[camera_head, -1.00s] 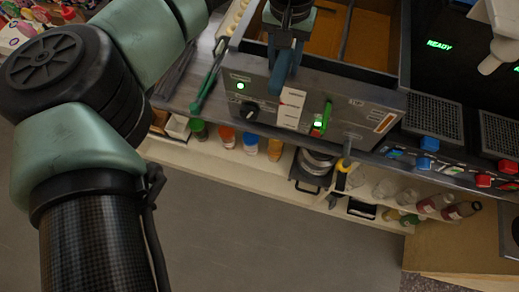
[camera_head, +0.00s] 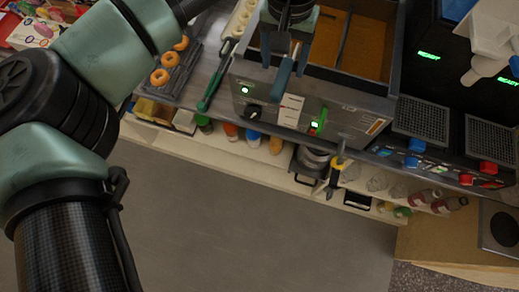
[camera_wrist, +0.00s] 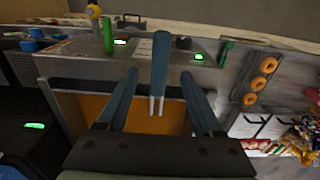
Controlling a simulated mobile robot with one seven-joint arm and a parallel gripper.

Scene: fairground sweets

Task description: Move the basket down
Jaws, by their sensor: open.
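The fryer (camera_head: 345,115) is a grey metal box with brown-orange oil inside. A blue handle (camera_head: 284,77), which seems to be the basket's, sticks out over its front panel; in the wrist view the handle (camera_wrist: 160,62) ends in two pale metal rods. My gripper (camera_head: 284,58) is above the fryer's front edge. In the wrist view my gripper (camera_wrist: 160,88) is open, with one blue finger on each side of the handle and a visible gap to both. The basket's body is not clearly visible; my gripper hides that part.
A green-handled tool (camera_head: 208,100) lies left of the fryer, near a dark tray (camera_head: 175,75) with ring doughnuts. A green lever (camera_head: 322,121) and a lit button (camera_head: 245,90) are on the front panel. Bottles (camera_head: 253,138) stand on the shelf below. The floor in front is clear.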

